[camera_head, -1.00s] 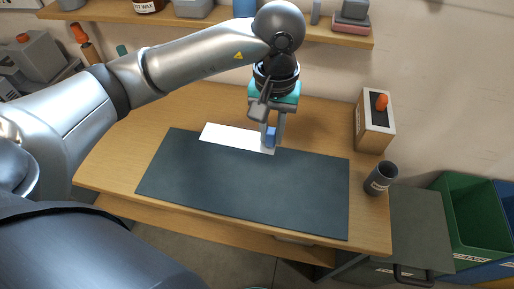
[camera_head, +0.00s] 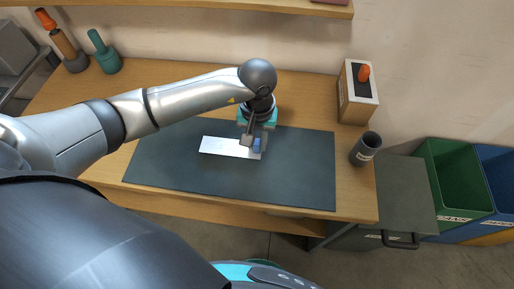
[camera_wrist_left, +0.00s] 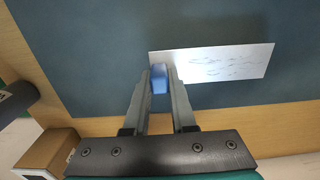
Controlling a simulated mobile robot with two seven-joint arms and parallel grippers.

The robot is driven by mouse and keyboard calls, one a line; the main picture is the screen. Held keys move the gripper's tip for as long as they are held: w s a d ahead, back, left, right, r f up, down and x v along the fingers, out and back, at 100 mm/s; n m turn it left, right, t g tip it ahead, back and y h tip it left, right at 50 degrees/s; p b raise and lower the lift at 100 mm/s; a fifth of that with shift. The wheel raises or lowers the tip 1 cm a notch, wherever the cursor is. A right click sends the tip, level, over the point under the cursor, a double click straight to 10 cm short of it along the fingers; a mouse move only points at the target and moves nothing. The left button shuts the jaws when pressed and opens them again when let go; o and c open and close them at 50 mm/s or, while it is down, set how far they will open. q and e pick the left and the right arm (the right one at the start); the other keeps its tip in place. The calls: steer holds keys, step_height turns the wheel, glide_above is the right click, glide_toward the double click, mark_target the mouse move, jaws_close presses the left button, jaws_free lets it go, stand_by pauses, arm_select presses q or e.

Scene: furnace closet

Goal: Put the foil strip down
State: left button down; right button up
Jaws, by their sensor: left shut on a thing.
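The foil strip (camera_head: 222,147) is a thin, pale silver rectangle with a blue piece at its right end in the head view. It is over the back middle of the dark mat (camera_head: 290,180), level or nearly so; I cannot tell whether it touches the mat. My left gripper (camera_head: 257,147) points down and is shut on the blue piece. In the left wrist view the blue piece (camera_wrist_left: 159,80) sits between the fingertips, and the strip (camera_wrist_left: 225,63) extends to the right with faint blue wavy marks. My right gripper is not in view.
A wooden box with an orange knob (camera_head: 363,73) and a dark cup (camera_head: 366,149) stand at the table's right. Green (camera_head: 455,180) and blue bins stand beyond. Teal and orange-topped bottles stand at the back left. The mat's right part is clear.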

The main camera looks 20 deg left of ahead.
arm_select(q)
steer(key=shift+f, duration=1.85)
steer(key=shift+f, duration=0.1)
steer(key=shift+f+b, duration=0.1)
steer(key=shift+b, duration=0.25)
steer(key=c, duration=0.7)
jaws_free()
steer(key=shift+c, duration=0.2)
